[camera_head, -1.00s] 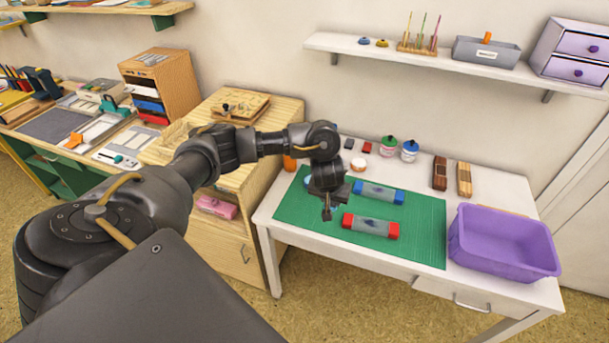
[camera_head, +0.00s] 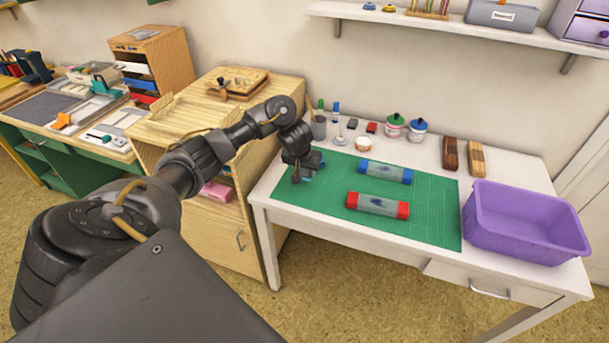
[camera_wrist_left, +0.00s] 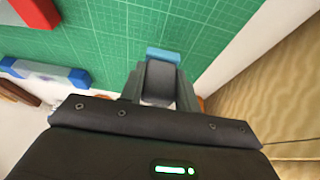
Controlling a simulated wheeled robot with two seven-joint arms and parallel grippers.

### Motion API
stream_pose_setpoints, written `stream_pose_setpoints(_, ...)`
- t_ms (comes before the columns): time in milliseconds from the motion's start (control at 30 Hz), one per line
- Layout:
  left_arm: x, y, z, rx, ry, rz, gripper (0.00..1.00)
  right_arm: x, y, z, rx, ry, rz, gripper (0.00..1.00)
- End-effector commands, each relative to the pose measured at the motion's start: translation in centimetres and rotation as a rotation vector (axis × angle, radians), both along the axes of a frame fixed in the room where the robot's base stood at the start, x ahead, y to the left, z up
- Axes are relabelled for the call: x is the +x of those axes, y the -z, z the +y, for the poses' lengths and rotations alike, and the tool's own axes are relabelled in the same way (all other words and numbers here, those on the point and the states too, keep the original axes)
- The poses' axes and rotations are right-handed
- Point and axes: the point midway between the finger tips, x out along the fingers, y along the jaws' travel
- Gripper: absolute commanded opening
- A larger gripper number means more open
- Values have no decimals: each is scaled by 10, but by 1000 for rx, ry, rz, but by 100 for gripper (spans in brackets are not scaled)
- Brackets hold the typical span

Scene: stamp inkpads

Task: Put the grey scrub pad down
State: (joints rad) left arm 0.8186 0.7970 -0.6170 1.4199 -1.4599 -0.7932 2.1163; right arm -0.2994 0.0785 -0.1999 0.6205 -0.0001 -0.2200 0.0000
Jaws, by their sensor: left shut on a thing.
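My left gripper (camera_head: 298,177) is low over the left end of the green mat (camera_head: 330,197). In the left wrist view its fingers (camera_wrist_left: 160,88) are shut on the dark grey pad (camera_wrist_left: 159,80). A light blue piece (camera_wrist_left: 163,55) shows just beyond the pad; I cannot tell whether it is part of it. In the head view a bit of light blue (camera_head: 308,175) shows beside the fingers, and the pad is mostly hidden. Whether the pad touches the mat is unclear. Two grey, smudged inkpads lie on the mat, one with blue ends (camera_head: 385,171), one with red ends (camera_head: 377,204).
A purple bin (camera_head: 525,222) stands at the table's right. Jars (camera_head: 394,125), a small orange-white pot (camera_head: 363,144) and wooden blocks (camera_head: 450,154) line the back. A wooden cabinet (camera_head: 215,160) stands left of the table. The mat's front left is clear.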

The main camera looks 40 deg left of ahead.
Motion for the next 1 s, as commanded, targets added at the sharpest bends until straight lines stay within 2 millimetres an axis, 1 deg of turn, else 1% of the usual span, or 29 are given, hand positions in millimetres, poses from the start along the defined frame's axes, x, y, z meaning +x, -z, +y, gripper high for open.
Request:
stream_pose_setpoints(33, 0, 9, 3, -1, -2, 2, 14, 0, 8, 0, 0, 0, 0, 36)
stream_pose_setpoints(167, 0, 30, 3, -2, -1, 4, 14, 0, 22, 0, 0, 0, 0, 36)
stream_pose_setpoints(233, 0, 34, 3, -1, -1, 4, 14, 0, 19, 0, 0, 0, 1, 36)
stream_pose_setpoints(500, 0, 35, 3, 0, 0, 1, 14, 0, 18, 0, 0, 0, 1, 36)
stream_pose_setpoints(667, 0, 39, 3, -1, 0, 2, 14, 0, 17, -1, -1, 0, 1, 36)
stream_pose_setpoints(700, 0, 39, 3, 0, 0, 1, 37, 0, 17, -1, -1, 0, 1, 36)
stream_pose_setpoints(800, 0, 39, 3, 0, 0, 1, 50, 0, 17, -2, -2, -1, 1, 36)
stream_pose_setpoints(833, 0, 39, 3, 0, 0, 1, 54, -1, 17, -2, -2, -1, 1, 36)
stream_pose_setpoints(1000, 0, 39, 3, 0, 0, 1, 54, -1, 17, -2, -2, -1, 1, 36)
